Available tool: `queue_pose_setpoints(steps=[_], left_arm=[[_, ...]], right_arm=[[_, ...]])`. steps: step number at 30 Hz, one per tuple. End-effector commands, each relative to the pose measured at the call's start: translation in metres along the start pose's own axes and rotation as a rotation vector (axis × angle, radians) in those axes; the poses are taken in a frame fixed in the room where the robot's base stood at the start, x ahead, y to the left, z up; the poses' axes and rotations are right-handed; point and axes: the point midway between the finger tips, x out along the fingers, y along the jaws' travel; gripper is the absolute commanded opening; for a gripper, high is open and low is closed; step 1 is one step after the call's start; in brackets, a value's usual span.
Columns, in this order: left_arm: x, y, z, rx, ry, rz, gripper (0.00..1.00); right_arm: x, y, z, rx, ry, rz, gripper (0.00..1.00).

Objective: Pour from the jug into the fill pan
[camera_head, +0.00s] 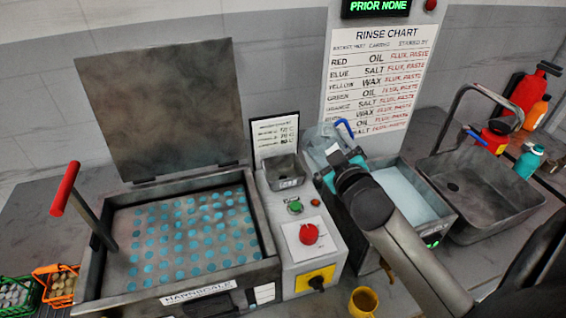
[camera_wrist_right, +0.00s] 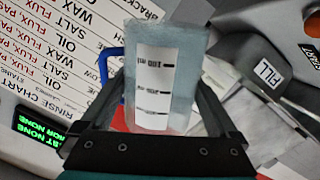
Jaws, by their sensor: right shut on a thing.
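The jug (camera_head: 318,146) is translucent pale blue with a blue handle. It is partly hidden behind my right gripper (camera_head: 341,163) in the head view. In the right wrist view the jug (camera_wrist_right: 165,75) stands between the two fingers, its white marked label facing the camera. My right gripper is shut on it. The fill pan (camera_head: 285,172) is a small grey open pan on top of the control box, left of and close to the jug. A grey part marked FILL (camera_wrist_right: 268,72) shows at the right of the wrist view. My left gripper is out of view.
The control box has a red button (camera_head: 309,234). A bath (camera_head: 404,192) and sink (camera_head: 478,195) are right. A yellow cup (camera_head: 363,302) is in front.

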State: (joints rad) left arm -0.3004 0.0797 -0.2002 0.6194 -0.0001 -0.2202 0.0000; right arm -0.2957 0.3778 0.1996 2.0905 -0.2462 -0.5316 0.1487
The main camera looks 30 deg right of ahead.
Motion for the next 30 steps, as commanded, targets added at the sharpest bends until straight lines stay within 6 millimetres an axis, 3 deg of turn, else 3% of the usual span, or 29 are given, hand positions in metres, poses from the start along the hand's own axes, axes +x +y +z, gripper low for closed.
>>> queue_pose_setpoints(steps=[10, 30], left_arm=[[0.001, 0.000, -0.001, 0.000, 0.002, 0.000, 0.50], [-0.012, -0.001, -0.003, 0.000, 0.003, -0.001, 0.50]], right_arm=[[0.003, -0.010, -0.004, -0.113, -0.036, 0.001, 0.29], [0.003, -0.006, -0.016, -0.232, -0.076, 0.002, 0.29]])
